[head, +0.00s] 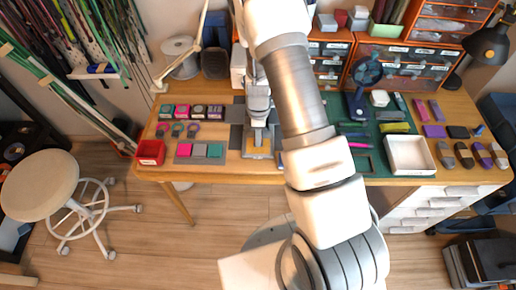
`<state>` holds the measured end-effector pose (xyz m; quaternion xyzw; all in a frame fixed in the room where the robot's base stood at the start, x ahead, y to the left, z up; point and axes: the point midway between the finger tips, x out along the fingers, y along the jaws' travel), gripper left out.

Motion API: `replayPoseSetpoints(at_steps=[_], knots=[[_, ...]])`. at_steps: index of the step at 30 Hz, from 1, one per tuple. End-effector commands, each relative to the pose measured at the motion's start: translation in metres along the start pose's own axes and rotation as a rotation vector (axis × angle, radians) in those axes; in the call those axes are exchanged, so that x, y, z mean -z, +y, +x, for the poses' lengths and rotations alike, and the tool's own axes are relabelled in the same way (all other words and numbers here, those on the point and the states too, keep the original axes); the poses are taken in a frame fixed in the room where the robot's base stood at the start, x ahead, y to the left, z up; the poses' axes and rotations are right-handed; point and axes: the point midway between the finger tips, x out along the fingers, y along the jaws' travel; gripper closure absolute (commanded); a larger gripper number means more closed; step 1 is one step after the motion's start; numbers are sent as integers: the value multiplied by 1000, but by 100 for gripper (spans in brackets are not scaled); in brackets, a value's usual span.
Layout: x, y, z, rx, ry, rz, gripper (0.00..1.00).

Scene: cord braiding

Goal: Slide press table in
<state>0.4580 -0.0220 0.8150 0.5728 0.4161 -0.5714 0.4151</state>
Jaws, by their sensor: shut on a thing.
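The press table (259,153) is a small grey plate with a tan patch on it, near the front edge of the workbench. My gripper (258,124) points down over its back part and is shut on it. The exact contact between fingers and press table is hidden by the gripper itself. The press (238,70) seems to be the white body behind my arm, mostly hidden.
A red bin (150,152) and rows of small coloured blocks lie to the left. A white tray (430,168) and a green mat (378,165) lie to the right. A blue fan (362,85) and drawer cabinets (410,60) stand behind. A stool (40,183) stands at left.

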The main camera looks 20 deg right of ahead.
Motion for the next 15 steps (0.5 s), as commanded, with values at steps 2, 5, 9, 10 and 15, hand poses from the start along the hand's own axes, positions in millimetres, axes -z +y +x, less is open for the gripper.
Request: replayPoseSetpoints(at_steps=[2, 5, 9, 10, 15], knots=[[2, 15, 2, -5, 3, -1, 100], [2, 29, 3, -5, 3, -1, 100], [2, 44, 2, -4, 1, -2, 100], [2, 46, 2, -3, 1, -2, 100], [1, 52, 0, -3, -1, -1, 100]])
